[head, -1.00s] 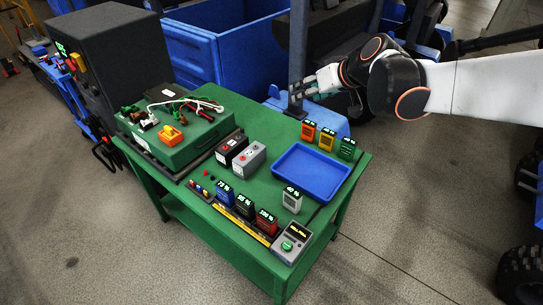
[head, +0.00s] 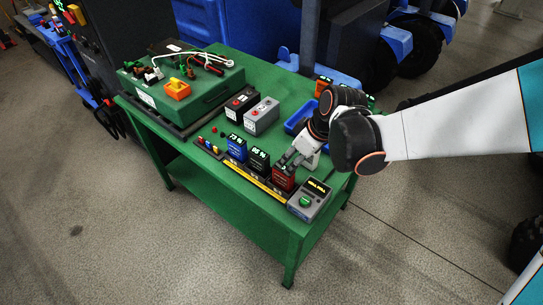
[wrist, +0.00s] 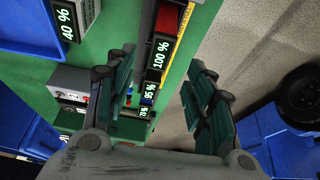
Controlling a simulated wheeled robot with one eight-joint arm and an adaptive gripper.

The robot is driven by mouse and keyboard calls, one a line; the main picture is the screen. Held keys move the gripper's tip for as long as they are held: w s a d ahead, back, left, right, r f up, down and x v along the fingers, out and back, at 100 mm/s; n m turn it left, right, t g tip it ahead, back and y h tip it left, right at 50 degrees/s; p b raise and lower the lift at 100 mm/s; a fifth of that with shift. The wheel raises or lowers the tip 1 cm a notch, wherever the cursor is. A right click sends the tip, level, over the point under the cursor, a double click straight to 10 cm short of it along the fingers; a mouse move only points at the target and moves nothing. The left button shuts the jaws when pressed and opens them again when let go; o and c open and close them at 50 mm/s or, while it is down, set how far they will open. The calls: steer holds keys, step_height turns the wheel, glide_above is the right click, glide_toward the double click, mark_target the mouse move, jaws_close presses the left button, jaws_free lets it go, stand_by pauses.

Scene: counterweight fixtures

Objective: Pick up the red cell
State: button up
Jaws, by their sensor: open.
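The red cell (head: 282,180) stands in the row at the table's front edge, with a display that reads 100 %. In the wrist view the red cell (wrist: 167,18) shows its display between and beyond my two fingers. My gripper (head: 293,158) is open and empty, just above and behind the red cell in the head view. In the wrist view my gripper (wrist: 160,68) has one finger on each side of the row. Contact with the cell cannot be told.
A blue cell (head: 237,148) and a dark cell (head: 258,162) stand left of the red one, a grey tester (head: 309,200) right of it. A blue tray (head: 298,122) is partly hidden by my arm. A 40 % cell (wrist: 66,20) shows in the wrist view.

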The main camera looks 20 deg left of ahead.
mark_target(284, 169)
steer(key=b+x, duration=0.4)
steer(key=x, duration=0.4)
steer(key=shift+a+f+b, duration=0.1)
steer(key=shift+f+b, duration=0.25)
steer(key=shift+b, duration=0.05)
steer(key=shift+r, duration=0.1)
steer(key=shift+c, duration=0.5)
jaws_close()
